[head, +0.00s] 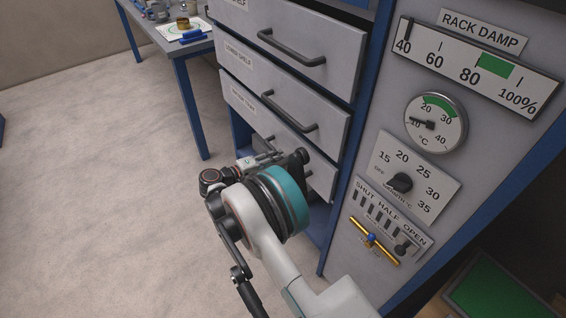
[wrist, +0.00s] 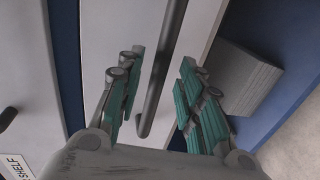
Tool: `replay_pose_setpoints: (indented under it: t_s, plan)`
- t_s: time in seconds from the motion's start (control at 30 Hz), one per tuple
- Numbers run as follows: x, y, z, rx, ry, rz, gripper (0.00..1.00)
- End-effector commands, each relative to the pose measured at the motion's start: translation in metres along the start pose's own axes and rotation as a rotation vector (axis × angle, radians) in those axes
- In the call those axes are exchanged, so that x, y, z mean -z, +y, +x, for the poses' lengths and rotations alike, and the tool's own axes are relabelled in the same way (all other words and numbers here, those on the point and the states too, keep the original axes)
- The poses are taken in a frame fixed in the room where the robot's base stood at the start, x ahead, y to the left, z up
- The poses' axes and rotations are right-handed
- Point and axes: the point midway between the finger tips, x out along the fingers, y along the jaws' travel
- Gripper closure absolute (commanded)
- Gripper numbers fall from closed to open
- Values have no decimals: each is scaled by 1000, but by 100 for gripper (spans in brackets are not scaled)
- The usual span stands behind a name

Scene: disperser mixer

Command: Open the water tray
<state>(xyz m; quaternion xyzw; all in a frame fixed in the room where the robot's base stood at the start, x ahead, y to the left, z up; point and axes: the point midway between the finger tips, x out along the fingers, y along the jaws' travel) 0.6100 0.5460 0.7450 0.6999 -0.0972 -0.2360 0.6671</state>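The water tray (head: 322,180) is the low grey drawer front at the bottom of the cabinet, largely hidden behind my arm in the head view. It looks closed. In the wrist view its pale front (wrist: 125,25) fills the middle, and its dark bar handle (wrist: 166,55) runs down between my fingers. My gripper (wrist: 160,98) is open, with teal-padded fingers on either side of the handle. A gap shows on both sides, so no grip shows. In the head view my gripper (head: 268,150) is at the tray front, its fingertips hard to make out.
Closed drawers with dark handles (head: 290,47) stand above the tray. The control panel (head: 400,183), with dials and a brass lever (head: 374,240), is to the right. A blue-legged table (head: 190,85) stands behind. A grey block (wrist: 245,78) is beside the fingers. Floor at left is clear.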

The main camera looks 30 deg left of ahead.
Motion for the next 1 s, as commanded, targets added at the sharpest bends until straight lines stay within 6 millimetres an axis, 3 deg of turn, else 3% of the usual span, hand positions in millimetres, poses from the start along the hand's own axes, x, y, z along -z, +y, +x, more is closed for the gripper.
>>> replay_pose_setpoints:
  t_s: [0.2,0.57,0.73,1.0]
  plan:
    - [0,-1,24,0,0,0,66]
    - [0,0,28,0,1,0,66]
    - [0,0,28,0,0,0,100]
    - [-1,0,29,0,0,0,100]
